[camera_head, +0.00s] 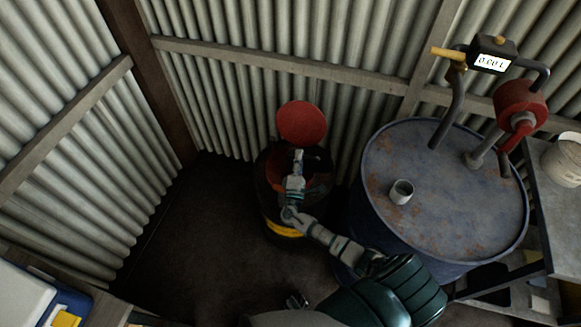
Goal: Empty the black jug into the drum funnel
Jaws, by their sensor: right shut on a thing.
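My right gripper (298,160) reaches in from the lower right and is over the open drum funnel. It is shut on the black jug (317,160), which is dark and hard to make out against the funnel. The jug's tilt and its spout cannot be told. The red funnel lid (302,123) stands open behind the gripper. The funnel's red bowl is partly hidden by my gripper and the jug. It sits on a dark drum with a yellow band (284,229).
A rusty blue drum (440,190) stands close on the right, with a small pale cup (401,191) and a red pump (520,103) on top. A grey bench (552,205) holds a white bucket (564,160). Corrugated walls close the corner. The floor (190,250) at left is clear.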

